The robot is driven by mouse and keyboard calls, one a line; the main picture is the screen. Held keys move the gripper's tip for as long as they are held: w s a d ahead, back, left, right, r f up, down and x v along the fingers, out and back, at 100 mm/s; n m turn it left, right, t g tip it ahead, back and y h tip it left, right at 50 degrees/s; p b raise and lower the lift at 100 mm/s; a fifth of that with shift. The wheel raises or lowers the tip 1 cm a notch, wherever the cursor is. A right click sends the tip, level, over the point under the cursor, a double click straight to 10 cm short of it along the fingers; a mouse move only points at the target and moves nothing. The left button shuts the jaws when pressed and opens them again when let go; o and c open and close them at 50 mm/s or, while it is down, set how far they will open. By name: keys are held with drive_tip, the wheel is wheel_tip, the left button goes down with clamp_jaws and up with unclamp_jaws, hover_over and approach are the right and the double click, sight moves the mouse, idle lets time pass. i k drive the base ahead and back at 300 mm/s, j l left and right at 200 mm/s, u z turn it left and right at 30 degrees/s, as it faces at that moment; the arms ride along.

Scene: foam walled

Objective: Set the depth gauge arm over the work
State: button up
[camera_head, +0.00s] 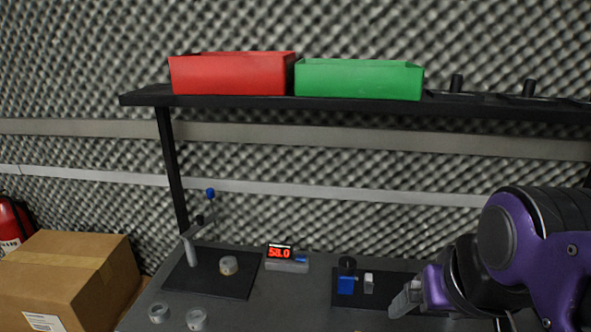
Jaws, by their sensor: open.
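The depth gauge (192,250) stands on a dark base plate (235,288) at the left of the bench. It has a grey upright post and a thin arm that reaches up and back to the right, with a blue knob (210,193) at its end. A pale ring-shaped workpiece (229,265) sits on the same plate, to the right of the post. The arm's far end looks behind the ring, not above it. My gripper (404,300) is at the lower right, well away from the gauge, open, with nothing seen between its fingers.
A digital display (287,258) with red digits stands behind the plate's right side. Two loose rings (196,319) lie in front of the plate. A dark mat (385,281) holds a blue block (346,284). Red (233,75) and green (360,80) bins sit on the shelf above.

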sight(202, 223)
drive_tip(key=u, duration=1.2)
